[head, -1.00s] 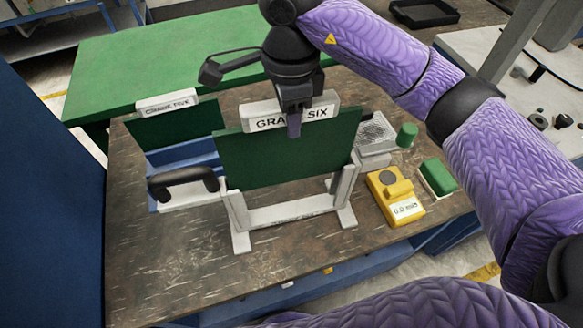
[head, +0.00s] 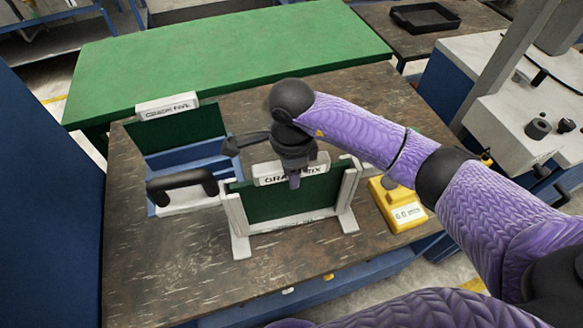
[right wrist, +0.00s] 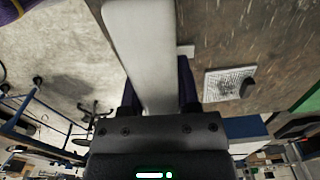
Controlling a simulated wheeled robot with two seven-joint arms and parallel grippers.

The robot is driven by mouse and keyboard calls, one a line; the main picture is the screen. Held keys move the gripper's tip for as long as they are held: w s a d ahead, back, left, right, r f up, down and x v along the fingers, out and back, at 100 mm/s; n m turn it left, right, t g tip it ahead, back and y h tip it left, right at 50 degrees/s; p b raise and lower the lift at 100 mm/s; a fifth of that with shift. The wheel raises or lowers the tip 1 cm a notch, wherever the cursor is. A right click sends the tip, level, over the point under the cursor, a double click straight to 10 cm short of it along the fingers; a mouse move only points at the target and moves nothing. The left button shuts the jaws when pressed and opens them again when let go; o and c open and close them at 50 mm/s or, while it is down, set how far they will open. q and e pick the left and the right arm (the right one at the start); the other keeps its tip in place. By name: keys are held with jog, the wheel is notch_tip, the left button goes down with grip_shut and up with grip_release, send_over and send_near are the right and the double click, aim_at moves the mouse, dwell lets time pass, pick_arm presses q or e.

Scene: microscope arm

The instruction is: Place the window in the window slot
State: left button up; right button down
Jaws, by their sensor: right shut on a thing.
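The window is a dark green panel (head: 270,203) with a white top bar lettered in black. It stands upright between the two posts of a white stand (head: 239,232), the window slot. Its lower edge is hidden behind the stand's front crossbar, so I cannot tell if it is fully seated. My right gripper (head: 295,180) is shut on the top bar from above. In the right wrist view the white bar (right wrist: 145,50) lies between the fingers. My left gripper is not in view.
A second green panel (head: 180,130) with a white label stands behind at left, by a blue bin (head: 185,157). A black handle (head: 182,185) is left of the stand. A yellow device (head: 398,207) is at right. The bench front is clear.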

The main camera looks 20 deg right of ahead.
jog(key=shift+f, duration=0.15)
jog(key=shift+c, duration=1.6)
grip_release()
notch_tip(320, 180, up, 12)
jog(key=shift+r, duration=0.25)
